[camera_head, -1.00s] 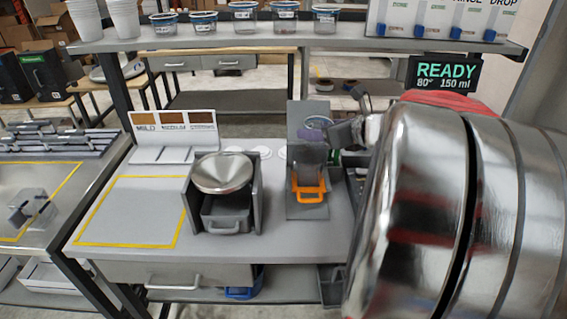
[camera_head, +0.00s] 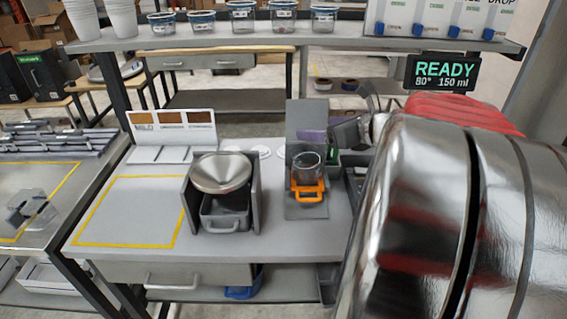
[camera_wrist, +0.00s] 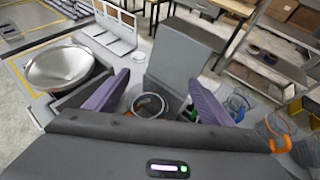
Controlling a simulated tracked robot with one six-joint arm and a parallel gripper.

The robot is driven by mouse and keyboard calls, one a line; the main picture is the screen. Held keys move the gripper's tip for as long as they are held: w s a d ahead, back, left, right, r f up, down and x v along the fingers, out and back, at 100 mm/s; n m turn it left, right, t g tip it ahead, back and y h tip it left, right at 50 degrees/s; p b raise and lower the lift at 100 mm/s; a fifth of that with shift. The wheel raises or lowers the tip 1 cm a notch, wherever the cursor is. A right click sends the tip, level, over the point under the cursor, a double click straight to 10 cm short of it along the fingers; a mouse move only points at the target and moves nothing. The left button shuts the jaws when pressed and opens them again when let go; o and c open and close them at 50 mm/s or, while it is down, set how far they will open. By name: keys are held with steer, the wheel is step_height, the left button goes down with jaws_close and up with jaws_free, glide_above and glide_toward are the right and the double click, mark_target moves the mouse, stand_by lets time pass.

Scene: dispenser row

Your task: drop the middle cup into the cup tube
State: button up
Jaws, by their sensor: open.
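A clear glass cup (camera_head: 307,170) with an orange handle stands upright before a tall grey board (camera_head: 305,115) on the bench. Its round rim (camera_wrist: 148,104) shows between my spread purple fingers in the wrist view. My gripper (camera_head: 318,138) is open and empty, above and behind the cup in the head view; it also shows in the wrist view (camera_wrist: 158,95). My gripper body hides the cup's lower part in the wrist view. I cannot tell which part is the cup tube.
A grey machine with a metal bowl (camera_head: 221,172) stands left of the cup. A yellow-outlined area (camera_head: 130,212) of the bench is empty. A shelf (camera_head: 270,40) with lidded containers runs above the bench. A READY display (camera_head: 444,72) hangs at right.

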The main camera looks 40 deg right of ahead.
steer(key=v, duration=1.1)
steer(key=shift+s, duration=0.25)
